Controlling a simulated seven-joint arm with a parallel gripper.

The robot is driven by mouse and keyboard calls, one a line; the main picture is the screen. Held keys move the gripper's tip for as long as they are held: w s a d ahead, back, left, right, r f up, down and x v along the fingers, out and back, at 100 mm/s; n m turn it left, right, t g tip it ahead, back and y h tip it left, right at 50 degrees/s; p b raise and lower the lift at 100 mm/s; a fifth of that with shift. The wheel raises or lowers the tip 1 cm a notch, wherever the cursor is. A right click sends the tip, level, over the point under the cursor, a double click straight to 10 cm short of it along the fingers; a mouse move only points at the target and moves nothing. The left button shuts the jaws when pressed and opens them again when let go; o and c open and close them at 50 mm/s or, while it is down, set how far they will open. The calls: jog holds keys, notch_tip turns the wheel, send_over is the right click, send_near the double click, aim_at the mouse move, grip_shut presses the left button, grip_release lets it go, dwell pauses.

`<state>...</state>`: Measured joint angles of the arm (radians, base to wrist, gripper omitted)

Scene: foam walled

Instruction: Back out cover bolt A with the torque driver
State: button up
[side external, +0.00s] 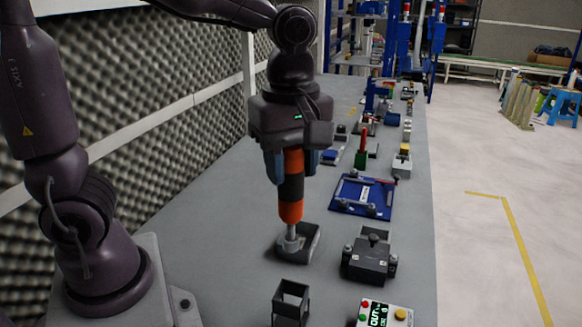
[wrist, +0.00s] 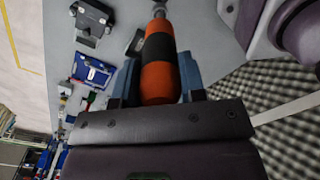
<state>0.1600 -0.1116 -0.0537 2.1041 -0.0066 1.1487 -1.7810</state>
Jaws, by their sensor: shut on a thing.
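The torque driver (side external: 291,185), orange with a black band, stands upright in my gripper (side external: 292,165). My gripper is shut on its upper body, between blue fingers; the wrist view shows this too (wrist: 158,75). The driver's metal shank points down at a small dark open tray (side external: 311,243); I cannot tell whether the tip touches it. A dark grey block (side external: 368,260) with knob-like parts at its sides stands right of the tray. A blue plate (side external: 345,207) with several small fittings lies behind it. No label marks cover bolt A, so I cannot tell which it is.
A dark open-topped square holder (side external: 291,299) stands at the front. A control box (side external: 385,314) with a display and coloured buttons is to its right. Several small devices line the bench farther back. Grey bench (side external: 215,230) is clear left of the driver; a foam wall (side external: 165,95) borders it.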

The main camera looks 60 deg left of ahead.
jog(key=shift+f, duration=0.25)
jog(key=w+f, duration=0.3)
jog(key=w, duration=0.9)
jog(key=w+a+f, duration=0.1)
jog(key=w+f, duration=0.3)
jog(key=w, duration=0.9)
jog(key=shift+f, duration=0.15)
jog(key=shift+w+f, duration=0.1)
